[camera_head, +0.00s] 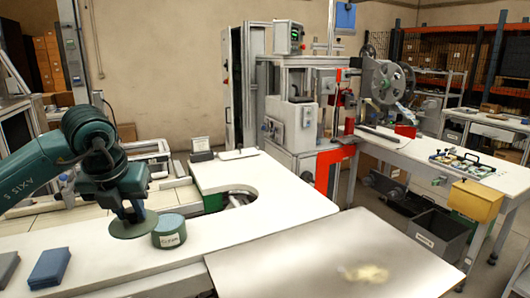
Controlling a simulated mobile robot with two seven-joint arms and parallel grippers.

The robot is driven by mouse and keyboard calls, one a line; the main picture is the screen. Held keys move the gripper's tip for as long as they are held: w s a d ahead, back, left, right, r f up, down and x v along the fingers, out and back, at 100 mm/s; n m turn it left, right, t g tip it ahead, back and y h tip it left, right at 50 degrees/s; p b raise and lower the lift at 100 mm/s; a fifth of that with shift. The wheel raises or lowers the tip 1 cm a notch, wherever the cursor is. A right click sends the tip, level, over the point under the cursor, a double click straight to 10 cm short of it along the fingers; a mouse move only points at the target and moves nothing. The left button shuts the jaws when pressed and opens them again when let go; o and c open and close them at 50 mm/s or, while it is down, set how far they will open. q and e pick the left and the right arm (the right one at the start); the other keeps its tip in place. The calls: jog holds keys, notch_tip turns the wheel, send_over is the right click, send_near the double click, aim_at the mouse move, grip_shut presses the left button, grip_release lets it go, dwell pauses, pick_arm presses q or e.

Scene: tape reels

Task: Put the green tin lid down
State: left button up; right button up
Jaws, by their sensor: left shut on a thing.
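The green tin lid (134,225) is a flat, dull green disc low over the white table, left of the tin. My left gripper (130,211) points down and is shut on the lid. Whether the lid touches the table cannot be told. A round blue-green tin (169,232) with a white label stands on the table just right of the lid. My right gripper is not in view.
The white table (250,222) has free room right of the tin and a rounded cut-out behind. Blue-grey flat blocks (50,266) lie at the front left. A pale panel (330,262) extends at the front right. A reel machine (385,82) stands farther back.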

aim_at(134, 230)
pick_arm(q)
jog(key=f+m+h, duration=0.1)
jog(key=m, duration=0.1)
jog(key=s+d+f+m+h, duration=0.1)
jog(key=f+m, duration=0.2)
jog(key=m, duration=0.2)
jog(key=shift+s+d+f+g+h, duration=0.2)
jog(key=shift+s+f+g+h, duration=0.05)
jog(key=shift+s+g+h, duration=0.15)
jog(key=s+d+f+m+g+y, duration=0.1)
jog(key=s+f+m+g, duration=0.3)
jog(key=m, duration=1.1)
jog(key=s+d+f+m+g+y, duration=0.1)
jog(key=s+d+f+m+g, duration=0.3)
jog(key=m, duration=1.1)
jog(key=s+f, duration=0.3)
jog(key=shift+s, duration=0.4)
jog(key=shift+s+f, duration=0.1)
